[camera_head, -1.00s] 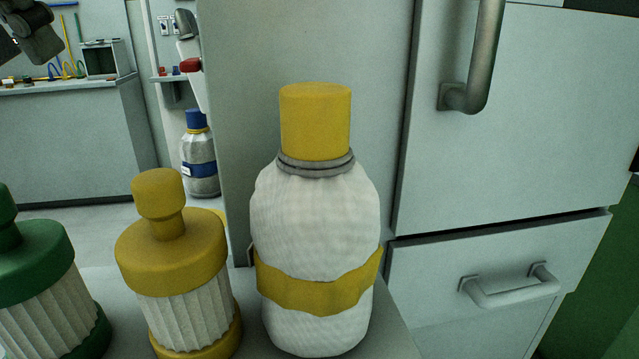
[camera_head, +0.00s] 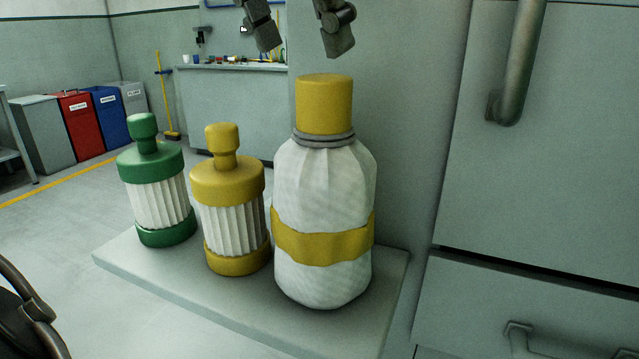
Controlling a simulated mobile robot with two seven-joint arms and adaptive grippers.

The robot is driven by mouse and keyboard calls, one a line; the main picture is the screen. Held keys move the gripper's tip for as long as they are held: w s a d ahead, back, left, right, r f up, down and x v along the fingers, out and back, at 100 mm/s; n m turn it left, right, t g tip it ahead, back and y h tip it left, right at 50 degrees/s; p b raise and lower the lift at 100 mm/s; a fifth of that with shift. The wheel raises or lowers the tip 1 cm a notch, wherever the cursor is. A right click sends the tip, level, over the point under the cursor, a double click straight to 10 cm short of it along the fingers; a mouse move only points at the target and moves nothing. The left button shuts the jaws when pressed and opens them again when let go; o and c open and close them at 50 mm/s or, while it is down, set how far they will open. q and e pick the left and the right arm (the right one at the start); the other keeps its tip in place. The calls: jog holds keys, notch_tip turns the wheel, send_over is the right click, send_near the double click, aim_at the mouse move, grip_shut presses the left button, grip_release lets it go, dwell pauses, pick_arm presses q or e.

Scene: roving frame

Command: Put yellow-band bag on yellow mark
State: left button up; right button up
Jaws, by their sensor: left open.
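The yellow-band bag (camera_head: 323,190) is a white, bottle-shaped bag with a yellow band round its lower half, a grey collar and a yellow cap (camera_head: 324,103). It stands upright at the right end of a pale grey shelf (camera_head: 185,292). My left gripper (camera_head: 303,51) hangs at the top of the head view, its two dark fingers apart and empty. It shows above the yellow cap, with a gap in the picture; its depth is unclear. I cannot make out the yellow mark. My right gripper is not in view.
A yellow-capped pleated canister (camera_head: 231,215) stands close left of the bag, and a green one (camera_head: 157,195) farther left. A grey cabinet (camera_head: 560,150) with handles rises at right. Red (camera_head: 78,120) and blue bins stand far left. A yellow line (camera_head: 60,180) crosses open floor.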

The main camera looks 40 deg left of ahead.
aim_at(319, 76)
pick_arm(q)
jog(key=x, duration=0.6)
jog(key=shift+w+d+f, duration=0.25)
jog(key=shift+w+d, duration=0.05)
jog(key=shift+d, duration=0.1)
grip_shut()
